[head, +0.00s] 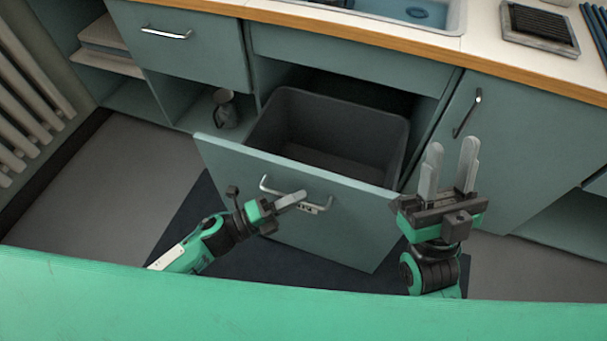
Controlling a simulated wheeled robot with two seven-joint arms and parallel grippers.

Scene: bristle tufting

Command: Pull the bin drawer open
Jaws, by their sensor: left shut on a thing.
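The bin drawer (300,226) stands pulled out of the teal cabinet, with its front panel well clear of the cabinet face. A dark grey bin (325,142) sits inside it and looks empty. The drawer's metal bar handle (264,184) is on the front panel. My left gripper (296,201) is at the handle and shut on it; the fingers partly hide the bar. My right gripper (449,172) is to the right of the drawer panel, pointing up, with its two fingers apart and nothing between them.
A right cabinet door with a handle (467,113) is closed beyond my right gripper. An upper left drawer (185,50) is closed. A jug (226,108) stands on the open shelf. A radiator (30,100) is at far left. A dark mat (215,265) lies below the drawer.

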